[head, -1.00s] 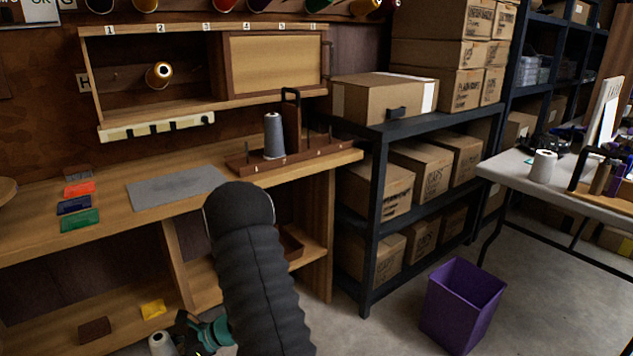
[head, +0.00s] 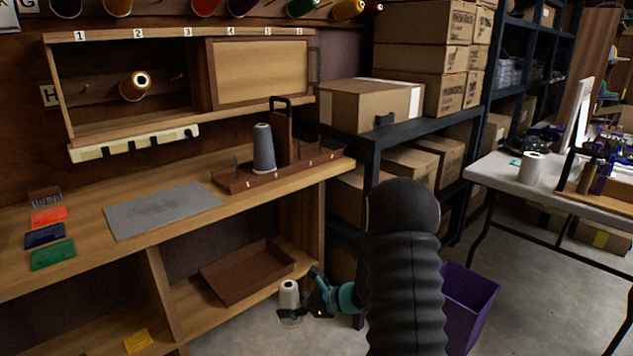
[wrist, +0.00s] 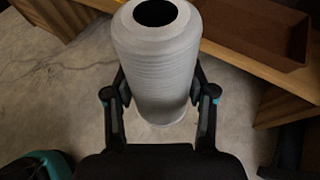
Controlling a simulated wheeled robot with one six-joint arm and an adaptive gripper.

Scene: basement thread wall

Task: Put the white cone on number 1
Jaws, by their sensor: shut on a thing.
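My gripper (head: 300,312) is shut on a white cone (head: 289,294), low in front of the bench's lower shelf. In the wrist view the white cone (wrist: 157,62) is upright between both fingers, its dark top hole showing. The open-front wall cabinet (head: 62,95) has number labels along its top. The number 1 label (head: 80,36) is at its left end, with a bare peg (head: 85,88) below it. A copper spool (head: 134,87) is on the peg under number 2. Another white cone (head: 531,168) stands on the grey table at right.
A grey cone (head: 264,149) stands on a brown peg rack (head: 232,183) on the workbench (head: 85,252). A grey mat (head: 163,209) and coloured cards lie to its left. A brown tray (head: 205,275) is on the lower shelf. A purple bin (head: 470,305) and black shelving (head: 395,133) stand at right.

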